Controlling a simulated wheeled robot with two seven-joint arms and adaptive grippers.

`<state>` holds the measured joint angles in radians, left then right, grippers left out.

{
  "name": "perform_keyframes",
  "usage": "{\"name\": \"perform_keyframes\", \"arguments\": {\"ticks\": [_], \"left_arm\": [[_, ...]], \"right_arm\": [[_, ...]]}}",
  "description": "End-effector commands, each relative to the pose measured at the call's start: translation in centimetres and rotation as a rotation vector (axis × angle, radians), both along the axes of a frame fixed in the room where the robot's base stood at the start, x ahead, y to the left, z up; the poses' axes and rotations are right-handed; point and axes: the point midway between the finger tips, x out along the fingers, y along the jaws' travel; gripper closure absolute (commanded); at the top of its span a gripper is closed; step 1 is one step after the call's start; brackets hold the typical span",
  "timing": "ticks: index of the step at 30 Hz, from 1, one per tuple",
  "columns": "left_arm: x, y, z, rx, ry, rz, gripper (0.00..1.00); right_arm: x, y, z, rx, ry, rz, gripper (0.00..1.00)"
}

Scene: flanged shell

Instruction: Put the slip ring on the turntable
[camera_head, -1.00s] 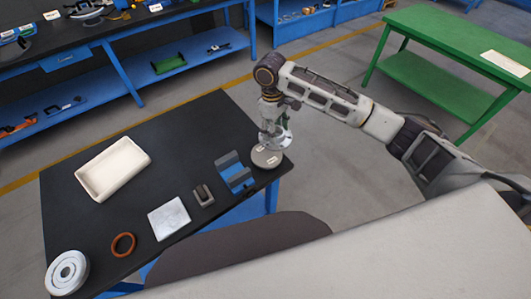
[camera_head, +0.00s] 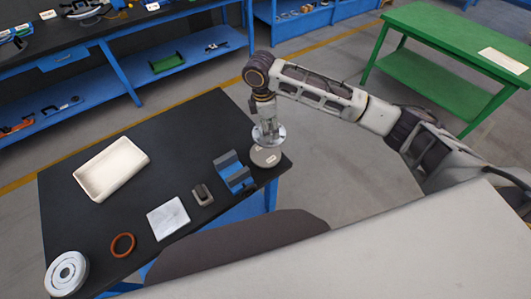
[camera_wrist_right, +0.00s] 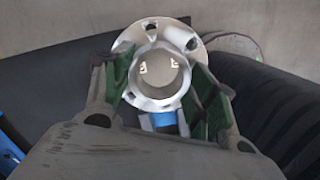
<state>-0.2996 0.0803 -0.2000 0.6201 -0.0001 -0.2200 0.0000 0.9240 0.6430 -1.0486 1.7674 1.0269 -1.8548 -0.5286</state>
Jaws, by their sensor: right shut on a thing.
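The slip ring (camera_head: 269,135) is a silvery flanged ring with holes in its rim. My right gripper (camera_head: 266,122) is shut on it, pointing down. In the right wrist view the green-padded fingers sit on both sides of the slip ring (camera_wrist_right: 129,60). The turntable (camera_head: 266,159) is a round grey disc with pale labels, at the table's right corner. The slip ring appears just above its far part and hides some of it. Two pale labels on a grey surface show through the ring's bore. I cannot tell the exact gap. My left gripper is out of view.
On the black table (camera_head: 130,222) are a blue cradle (camera_head: 235,174) left of the turntable, a small grey block (camera_head: 202,194), a silvery plate (camera_head: 168,217), an orange ring (camera_head: 122,245), a white round part (camera_head: 66,273) and a cream tray (camera_head: 110,169). Its back middle is clear.

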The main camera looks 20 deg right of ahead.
Motion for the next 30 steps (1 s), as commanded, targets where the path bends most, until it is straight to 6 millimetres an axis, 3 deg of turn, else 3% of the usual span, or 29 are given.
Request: {"name": "perform_keyframes", "arguments": {"ticks": [30], "left_arm": [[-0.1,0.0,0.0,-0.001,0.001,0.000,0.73]], "right_arm": [[-0.2,1.1,0.2,0.002,-0.005,0.770,1.00]]}}
